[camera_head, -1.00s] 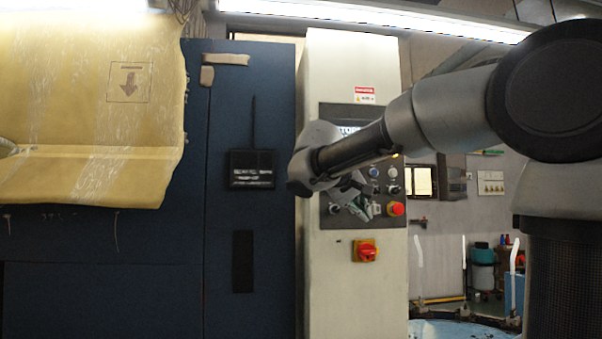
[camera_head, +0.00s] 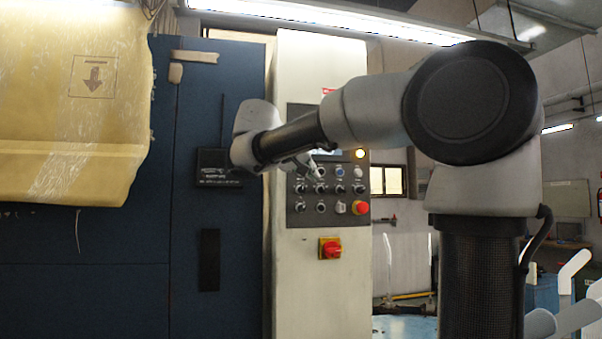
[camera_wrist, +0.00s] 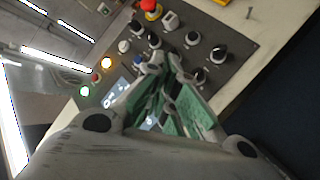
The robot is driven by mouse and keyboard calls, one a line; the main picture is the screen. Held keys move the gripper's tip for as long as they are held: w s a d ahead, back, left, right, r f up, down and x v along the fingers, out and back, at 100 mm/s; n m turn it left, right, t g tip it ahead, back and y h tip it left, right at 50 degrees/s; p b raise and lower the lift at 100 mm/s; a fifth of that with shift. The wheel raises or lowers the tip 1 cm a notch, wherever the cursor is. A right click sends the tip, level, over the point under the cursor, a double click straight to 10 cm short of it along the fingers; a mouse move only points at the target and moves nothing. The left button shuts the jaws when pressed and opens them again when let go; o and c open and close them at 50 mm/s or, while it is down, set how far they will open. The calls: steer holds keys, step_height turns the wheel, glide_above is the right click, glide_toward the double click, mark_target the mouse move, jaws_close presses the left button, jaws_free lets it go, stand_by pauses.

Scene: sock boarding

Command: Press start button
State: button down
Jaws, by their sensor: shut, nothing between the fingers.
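The dark control panel (camera_head: 331,221) is on the front of a pale cabinet. It carries rows of knobs and buttons, including a blue button (camera_head: 340,171), a white button (camera_head: 357,172) and a red mushroom button (camera_head: 361,208). I cannot read which is the start button. My gripper (camera_head: 311,166) is shut and empty before the panel's upper part, hiding part of the screen. In the wrist view my fingertips (camera_wrist: 170,65) are among the black knobs (camera_wrist: 192,38), near the blue button (camera_wrist: 124,46). Contact cannot be told. A green lamp (camera_wrist: 85,91) and an amber lamp (camera_wrist: 106,62) glow.
A red-and-yellow rotary switch (camera_head: 330,248) sits below the panel. A dark blue machine door (camera_head: 120,270) stands left, with a yellow sheet (camera_head: 70,110) over its upper part.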

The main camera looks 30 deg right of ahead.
steer(key=w+d, duration=0.2)
steer(key=w, duration=0.5)
steer(key=shift+w+d, duration=0.15)
steer(key=shift+w, duration=0.2)
steer(key=shift+w, duration=0.15)
stand_by(1.1)
steer(key=shift+w+d, duration=0.15)
steer(key=shift+w, duration=0.1)
steer(key=shift+w+d, duration=0.1)
steer(key=shift+w, duration=0.3)
stand_by(0.6)
steer(key=shift+s, duration=0.15)
stand_by(0.3)
steer(key=shift+s+a, duration=0.25)
steer(key=shift+s, duration=0.4)
steer(key=s, duration=0.2)
steer(key=s+a, duration=0.1)
steer(key=s, duration=0.2)
steer(key=shift+a, duration=0.2)
